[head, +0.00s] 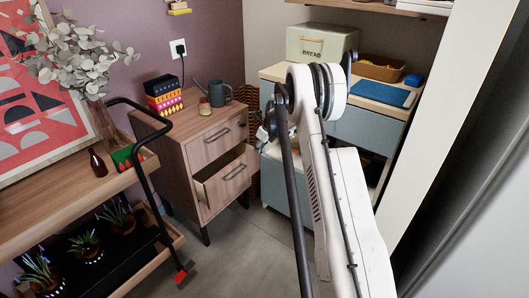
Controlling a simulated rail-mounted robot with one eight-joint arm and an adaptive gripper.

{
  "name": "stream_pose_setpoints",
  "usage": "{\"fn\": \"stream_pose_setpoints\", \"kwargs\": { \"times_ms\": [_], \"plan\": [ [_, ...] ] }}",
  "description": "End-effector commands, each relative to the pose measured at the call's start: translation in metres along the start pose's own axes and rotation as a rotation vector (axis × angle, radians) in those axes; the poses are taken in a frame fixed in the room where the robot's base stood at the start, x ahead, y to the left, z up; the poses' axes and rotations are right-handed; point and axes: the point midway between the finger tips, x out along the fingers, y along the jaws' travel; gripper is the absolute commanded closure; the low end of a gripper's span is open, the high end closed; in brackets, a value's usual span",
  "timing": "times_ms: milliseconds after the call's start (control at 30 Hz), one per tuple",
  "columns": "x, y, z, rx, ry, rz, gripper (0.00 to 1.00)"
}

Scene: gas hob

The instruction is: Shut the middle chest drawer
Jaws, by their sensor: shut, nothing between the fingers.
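The wooden chest of drawers (190,150) stands in the middle left of the head view. Its middle drawer (228,182) is pulled out, and its open top shows a dark inside. The drawer front has a dark bar handle (235,172). The top drawer (216,138) looks closed. My white arm reaches up from the bottom right, and its elbow stands right of the chest. The small end part, my gripper (263,133), shows just right of the chest front, shut and apart from the drawer handle. Much of it is hidden behind the arm.
A wooden cart (55,205) with plants is at left. A blue-grey cabinet (352,125) with a bread bin (320,43) stands behind my arm. Floor is clear before the chest.

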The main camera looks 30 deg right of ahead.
Motion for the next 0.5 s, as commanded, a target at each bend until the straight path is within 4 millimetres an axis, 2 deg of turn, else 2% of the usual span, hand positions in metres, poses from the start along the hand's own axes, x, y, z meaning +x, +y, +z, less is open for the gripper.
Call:
{"fn": "stream_pose_setpoints", "kwargs": {
  "times_ms": [500],
  "plan": [
    [0.0022,0.0004,0.0081,-0.001,0.0,0.0,1.0]
  ]
}}
